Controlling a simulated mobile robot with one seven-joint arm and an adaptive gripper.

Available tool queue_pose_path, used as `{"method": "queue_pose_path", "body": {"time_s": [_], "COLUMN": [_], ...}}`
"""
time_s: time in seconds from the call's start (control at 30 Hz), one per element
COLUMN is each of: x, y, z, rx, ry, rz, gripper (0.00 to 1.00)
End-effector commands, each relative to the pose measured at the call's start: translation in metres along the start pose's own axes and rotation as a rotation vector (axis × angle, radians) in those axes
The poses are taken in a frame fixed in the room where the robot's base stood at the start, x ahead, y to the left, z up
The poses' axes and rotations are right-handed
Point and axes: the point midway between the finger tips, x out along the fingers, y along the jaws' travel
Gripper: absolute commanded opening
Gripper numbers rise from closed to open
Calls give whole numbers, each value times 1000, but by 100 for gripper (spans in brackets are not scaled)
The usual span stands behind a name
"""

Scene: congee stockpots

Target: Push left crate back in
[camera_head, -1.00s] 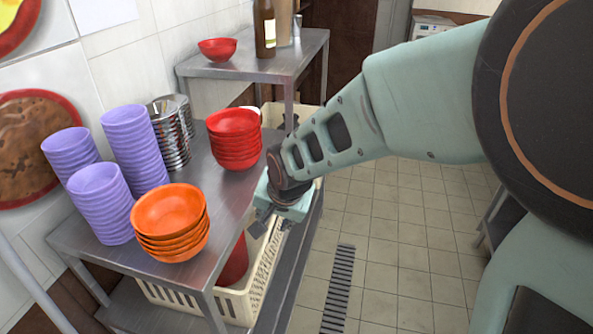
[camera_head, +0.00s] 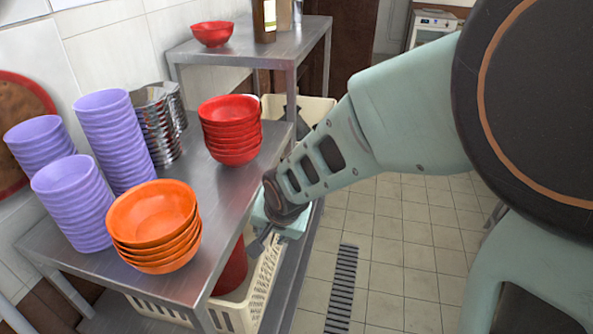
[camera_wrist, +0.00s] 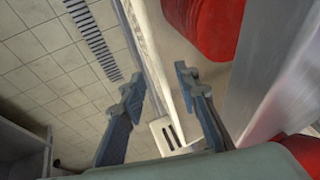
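The near cream plastic crate (camera_head: 259,292) sits on the lower shelf of the steel table and sticks out past the tabletop's edge. It holds red bowls (camera_head: 232,270), mostly hidden under the tabletop. My gripper (camera_head: 262,243) is above the crate's outer long side, pointing down. In the wrist view, my gripper (camera_wrist: 158,84) is open and empty, with one finger on each side of the crate's rim (camera_wrist: 150,50). I cannot tell whether either finger touches the wall. Red bowls (camera_wrist: 205,25) lie inside, beyond the right finger.
The steel tabletop (camera_head: 215,190) holds purple bowl stacks (camera_head: 75,200), orange bowls (camera_head: 155,225), red bowls (camera_head: 231,130) and metal cups (camera_head: 158,125). Another cream crate (camera_head: 318,108) stands farther back. The tiled floor (camera_head: 390,240) with a drain grate (camera_head: 340,290) is clear.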

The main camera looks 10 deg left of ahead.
Motion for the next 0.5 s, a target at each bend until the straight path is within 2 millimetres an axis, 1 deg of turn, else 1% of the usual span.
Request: {"method": "queue_pose_path", "body": {"time_s": [0.03, 0.1, 0.47, 0.5], "x": [4, 6, 6, 6], "y": [2, 2, 3, 3], "z": [3, 4, 5, 5], "rx": [-1, -1, -1, -1], "ry": [0, 0, -1, -1], "rz": [0, 0, 0, 0], "gripper": [29, 29, 29, 27]}}
